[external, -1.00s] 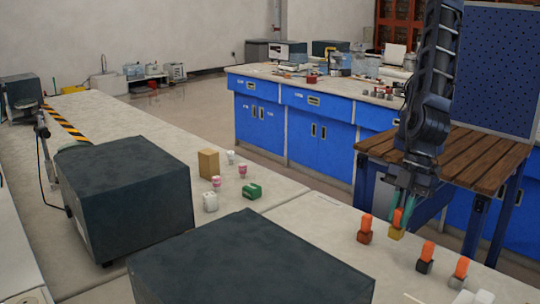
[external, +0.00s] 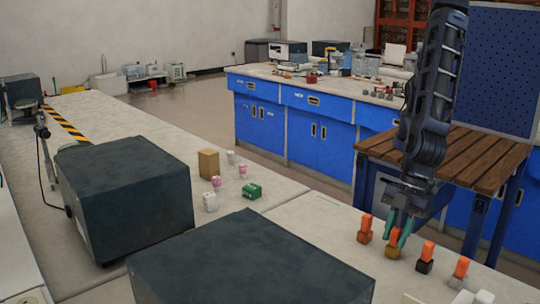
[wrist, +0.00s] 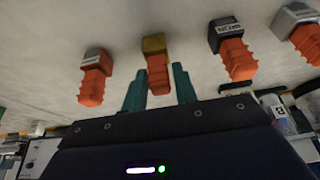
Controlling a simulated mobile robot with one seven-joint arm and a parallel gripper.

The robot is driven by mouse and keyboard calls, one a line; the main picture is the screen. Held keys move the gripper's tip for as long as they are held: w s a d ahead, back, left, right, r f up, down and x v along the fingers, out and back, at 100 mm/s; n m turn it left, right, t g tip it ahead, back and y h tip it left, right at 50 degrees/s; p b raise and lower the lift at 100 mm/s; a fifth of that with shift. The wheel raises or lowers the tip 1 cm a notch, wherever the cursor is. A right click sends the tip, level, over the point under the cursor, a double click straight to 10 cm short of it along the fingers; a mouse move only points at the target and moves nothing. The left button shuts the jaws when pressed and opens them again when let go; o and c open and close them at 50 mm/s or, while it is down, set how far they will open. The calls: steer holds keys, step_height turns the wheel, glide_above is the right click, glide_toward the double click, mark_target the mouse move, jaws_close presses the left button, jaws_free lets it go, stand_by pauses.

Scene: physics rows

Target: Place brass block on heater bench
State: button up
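The brass block (external: 393,252) is a small yellow cube with an orange ribbed handle, in a row of similar blocks on the near right bench. It appears to rest on the bench top. It also shows near the middle of the wrist view (wrist: 154,43). My gripper (external: 397,232) is over it, its two green fingers on either side of the orange handle. I cannot pick out the heater bench with certainty.
A copper-coloured block (external: 363,237) stands left of the brass one; a dark block (external: 425,266) and a grey block (external: 457,282) stand to its right. Large dark boxes (external: 250,265) occupy the near bench. A slatted wooden table (external: 470,155) stands behind my arm.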

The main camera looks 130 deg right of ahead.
steer(key=shift+o, duration=0.9)
steer(key=shift+r, duration=0.2)
steer(key=v, duration=1.2)
steer(key=s+d+r, duration=0.6)
steer(key=d+r, duration=0.3)
steer(key=s+d+r, duration=0.6)
steer(key=d+r, duration=0.3)
steer(key=s+d+r, duration=0.3)
steer(key=s+d, duration=0.1)
steer(key=s, duration=0.7)
steer(key=s+d+r, duration=0.3)
steer(key=s+d, duration=0.1)
steer(key=s, duration=0.7)
steer(key=shift+s+d, duration=0.25)
steer(key=shift+s, duration=0.05)
